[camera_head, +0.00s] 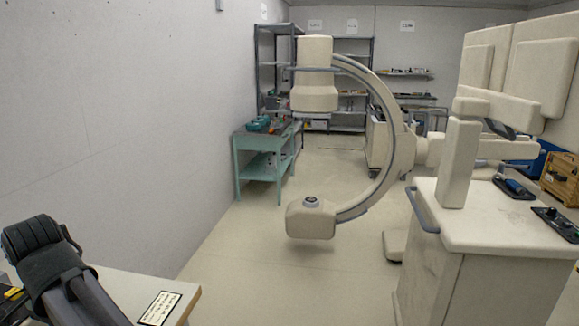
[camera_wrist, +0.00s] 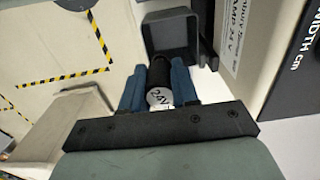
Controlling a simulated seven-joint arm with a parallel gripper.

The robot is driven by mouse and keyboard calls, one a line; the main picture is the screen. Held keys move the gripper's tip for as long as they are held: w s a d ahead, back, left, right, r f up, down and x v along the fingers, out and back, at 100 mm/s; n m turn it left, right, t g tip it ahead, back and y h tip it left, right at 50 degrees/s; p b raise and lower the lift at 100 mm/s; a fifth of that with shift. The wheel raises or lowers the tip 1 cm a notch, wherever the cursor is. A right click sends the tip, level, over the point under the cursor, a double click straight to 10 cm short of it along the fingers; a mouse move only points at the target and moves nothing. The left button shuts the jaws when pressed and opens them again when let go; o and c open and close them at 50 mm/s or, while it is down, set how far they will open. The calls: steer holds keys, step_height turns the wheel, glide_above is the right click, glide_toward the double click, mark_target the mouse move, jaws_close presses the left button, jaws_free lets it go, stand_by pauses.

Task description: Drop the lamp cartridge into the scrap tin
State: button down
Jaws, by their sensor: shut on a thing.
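My gripper (camera_wrist: 160,72), with two blue fingers, is shut on the lamp cartridge (camera_wrist: 158,98) in the wrist view. The cartridge is a short black cylinder with a white end face marked 24V. A dark grey, square, open container (camera_wrist: 172,36), which looks like the scrap tin, lies just beyond the fingertips. Its inside looks empty where I can see it. I cannot tell the height of the cartridge above it. The head view shows neither the cartridge nor the tin.
A pale box with a lamp 24 V label (camera_wrist: 236,35) stands right of the container, beside a black panel (camera_wrist: 296,75). Yellow-black tape (camera_wrist: 62,78) marks the floor at left. In the head view, a pale bench (camera_head: 130,290) is lower left and a C-arm machine (camera_head: 385,95) stands mid-room.

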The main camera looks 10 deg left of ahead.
steer(key=shift+f, duration=2.05)
steer(key=c, duration=0.8)
jaws_free()
step_height(320, 180, up, 6)
steer(key=shift+a+r, duration=0.1)
steer(key=shift+r, duration=0.1)
steer(key=w+d+f, duration=0.3)
steer(key=w+d, duration=0.3)
steer(key=w, duration=0.2)
steer(key=w+d+f, duration=0.3)
steer(key=w+d, duration=0.3)
steer(key=w, duration=0.2)
steer(key=w+d+f, duration=0.3)
steer(key=w+d, duration=0.3)
steer(key=w, duration=0.3)
steer(key=shift+w+d+f, duration=0.1)
steer(key=shift+d+f, duration=0.25)
steer(key=shift+d, duration=0.05)
